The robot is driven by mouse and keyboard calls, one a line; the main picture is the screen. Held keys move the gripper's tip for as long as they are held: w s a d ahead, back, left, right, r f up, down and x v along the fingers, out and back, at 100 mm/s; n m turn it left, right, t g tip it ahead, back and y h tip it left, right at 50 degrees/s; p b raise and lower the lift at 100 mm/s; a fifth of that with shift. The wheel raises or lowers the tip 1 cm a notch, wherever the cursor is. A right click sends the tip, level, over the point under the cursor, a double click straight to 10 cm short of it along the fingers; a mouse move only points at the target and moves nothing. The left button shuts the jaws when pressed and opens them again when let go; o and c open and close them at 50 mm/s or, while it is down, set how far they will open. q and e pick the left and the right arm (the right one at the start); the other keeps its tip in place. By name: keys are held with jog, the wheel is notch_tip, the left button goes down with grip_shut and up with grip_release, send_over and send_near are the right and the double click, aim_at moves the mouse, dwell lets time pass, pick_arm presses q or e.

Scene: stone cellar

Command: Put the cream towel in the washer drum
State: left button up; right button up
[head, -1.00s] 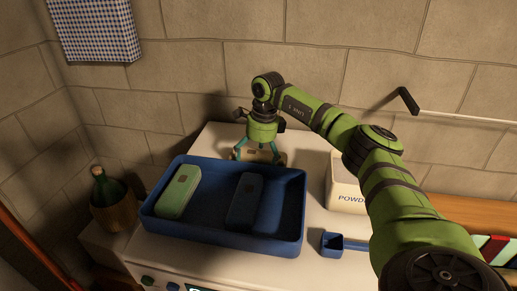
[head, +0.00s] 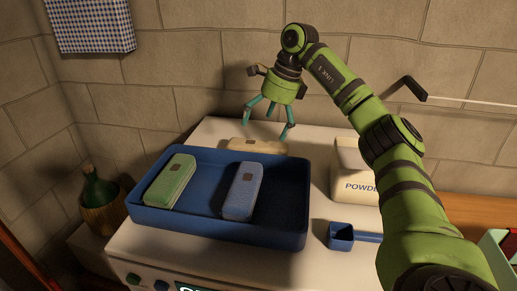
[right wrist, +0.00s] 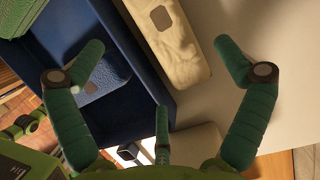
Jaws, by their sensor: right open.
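The cream towel (head: 262,145) is a folded bundle with a small brown tag. It lies on the white top of the washer (head: 330,262), just behind the blue tray, and its front is partly hidden by the tray's back wall. In the right wrist view the cream towel (right wrist: 180,50) lies alongside the tray's outer wall. My right gripper (head: 268,126) is open and empty above the cream towel, its fingers pointing down and apart from it. Its spread fingers (right wrist: 160,75) frame the towel's near end in the wrist view. The washer drum is out of view. My left gripper is not in view.
The blue tray (head: 290,215) holds a green folded towel (head: 171,182) and a blue one (head: 243,190). A powder box (head: 358,187) and a blue scoop (head: 341,237) stand to its right. A green bottle (head: 97,188) stands at left. A stone wall (head: 190,60) rises behind.

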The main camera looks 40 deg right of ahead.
aim_at(256, 146)
jog(key=shift+s+d+f+t, duration=0.1)
jog(key=shift+d+f+t, duration=0.05)
jog(key=shift+f, duration=0.3)
jog(key=shift+s+d+f+t, duration=0.1)
jog(key=shift+d+f+t, duration=0.05)
jog(key=shift+f, duration=0.25)
jog(key=shift+w+f, duration=0.1)
jog(key=shift+f, duration=0.05)
jog(key=shift+w+a+f, duration=0.15)
jog(key=shift+a+f, duration=0.05)
jog(key=shift+f, duration=0.05)
jog(key=p+x, duration=0.1)
jog(key=x, duration=0.1)
jog(key=a+p+x, duration=0.1)
jog(key=x, duration=0.1)
jog(key=shift+w+f+p, duration=0.1)
jog(key=shift+p, duration=0.2)
jog(key=shift+w+f, duration=0.15)
jog(key=shift+f, duration=0.45)
jog(key=shift+a, duration=0.1)
jog(key=c, duration=1.2)
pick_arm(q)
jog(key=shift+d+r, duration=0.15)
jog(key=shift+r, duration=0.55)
pick_arm(e)
jog(key=shift+r, duration=0.15)
